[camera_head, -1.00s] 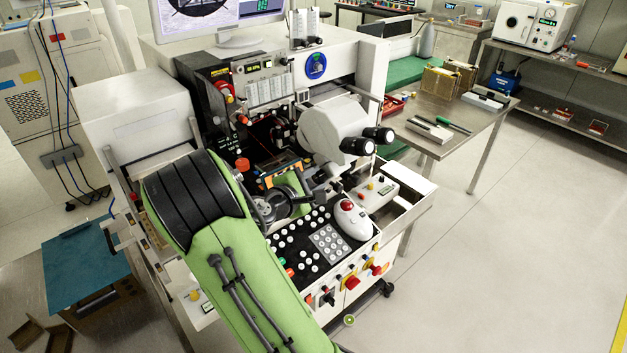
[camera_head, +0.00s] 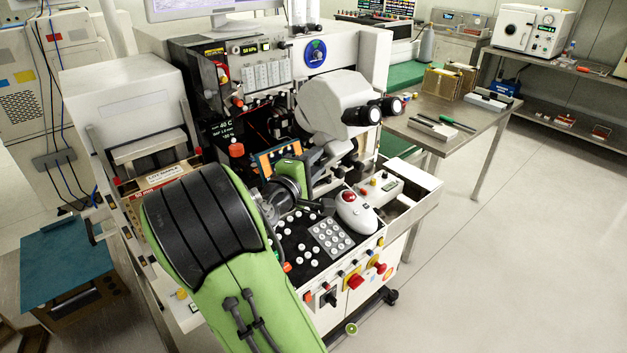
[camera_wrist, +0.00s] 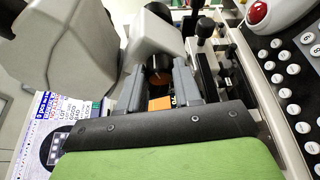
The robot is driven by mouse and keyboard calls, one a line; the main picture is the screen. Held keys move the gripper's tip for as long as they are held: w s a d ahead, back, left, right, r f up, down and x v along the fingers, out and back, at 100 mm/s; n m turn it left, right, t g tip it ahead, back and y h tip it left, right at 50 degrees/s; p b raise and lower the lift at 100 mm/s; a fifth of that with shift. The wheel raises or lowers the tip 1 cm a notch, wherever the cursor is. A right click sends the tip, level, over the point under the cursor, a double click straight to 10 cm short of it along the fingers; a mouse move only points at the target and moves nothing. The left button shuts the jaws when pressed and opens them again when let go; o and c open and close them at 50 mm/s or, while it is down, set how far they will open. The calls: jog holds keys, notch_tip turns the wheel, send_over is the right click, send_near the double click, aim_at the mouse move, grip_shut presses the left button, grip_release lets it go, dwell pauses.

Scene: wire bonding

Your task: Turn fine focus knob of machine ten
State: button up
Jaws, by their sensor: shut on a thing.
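The machine is a wire bonder with a white microscope head (camera_head: 335,105) and two black eyepieces. In the wrist view, a small round knob (camera_wrist: 157,76), dark on top and brown below, sits between the fingers of my gripper (camera_wrist: 158,80), below the pale microscope body (camera_wrist: 65,40). The fingers are closed on its two sides. In the head view, my gripper (camera_head: 318,204) reaches in under the microscope, above the button panel. The knob cannot be made out there. I cannot read any machine number.
A black panel with white buttons (camera_head: 328,238) and a grey mouse-like control (camera_head: 356,212) with a red ball lie close to the gripper. A control box (camera_head: 381,190) stands to the right. A steel table (camera_head: 470,115) stands beyond; the floor at right is clear.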

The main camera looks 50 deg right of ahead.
jog(key=m+b, duration=0.1)
jog(key=b, duration=0.1)
jog(key=f+m+h+b, duration=0.1)
jog(key=m+b, duration=0.1)
jog(key=b, duration=0.1)
jog(key=shift+r+m+h+b, duration=0.1)
jog(key=shift+m+h+b, duration=0.2)
jog(key=shift+m+b, duration=0.45)
jog(key=shift+r+b, duration=0.1)
jog(key=shift+b, duration=0.2)
jog(key=o, duration=1)
jog(key=shift+o, duration=0.2)
jog(key=shift+r, duration=0.15)
